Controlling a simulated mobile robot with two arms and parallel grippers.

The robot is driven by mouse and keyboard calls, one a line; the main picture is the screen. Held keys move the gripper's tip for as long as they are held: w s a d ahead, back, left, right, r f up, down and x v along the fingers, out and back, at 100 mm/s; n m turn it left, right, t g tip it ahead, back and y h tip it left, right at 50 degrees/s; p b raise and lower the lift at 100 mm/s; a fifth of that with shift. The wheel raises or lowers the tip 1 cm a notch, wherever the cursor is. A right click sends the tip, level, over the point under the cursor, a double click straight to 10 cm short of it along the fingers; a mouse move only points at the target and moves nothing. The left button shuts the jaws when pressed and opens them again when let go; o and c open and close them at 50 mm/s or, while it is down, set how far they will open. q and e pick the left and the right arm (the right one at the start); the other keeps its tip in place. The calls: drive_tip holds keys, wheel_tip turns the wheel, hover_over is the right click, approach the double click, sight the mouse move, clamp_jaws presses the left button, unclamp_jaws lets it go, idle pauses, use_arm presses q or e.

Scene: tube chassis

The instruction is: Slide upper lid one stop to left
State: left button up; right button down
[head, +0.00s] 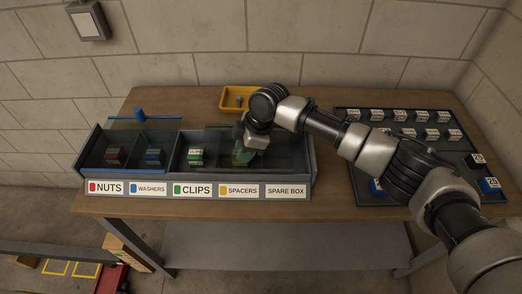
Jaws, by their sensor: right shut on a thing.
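A long grey box (314,170) with a row of compartments stands on the table. Its front labels read NUTS (106,188), WASHERS (148,188), CLIPS (192,190), SPACERS (239,191) and SPARE BOX (286,191). A dark see-through lid (281,160) lies over the right part, around the spacers and spare box. Another see-through pane with a blue edge and blue knob (140,115) is at the left, over nuts and washers. My right gripper (243,151) is low over the spacers compartment, shut on a green handle, mostly hidden by the gripper. My left gripper is not in view.
A yellow tray (232,106) stands behind the box. A dark board (350,113) with several labelled blocks lies at the right, partly behind my right arm. The clips compartment holds a green-and-white block (195,156) and looks uncovered.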

sight(210, 157)
drive_tip(key=a+b, duration=0.2)
drive_tip(key=a, duration=0.6)
drive_tip(key=c, duration=0.9)
unclamp_jaws()
drive_tip(key=b+v, duration=0.2)
drive_tip(key=v, duration=0.9)
drive_tip(key=shift+a+f, duration=0.1)
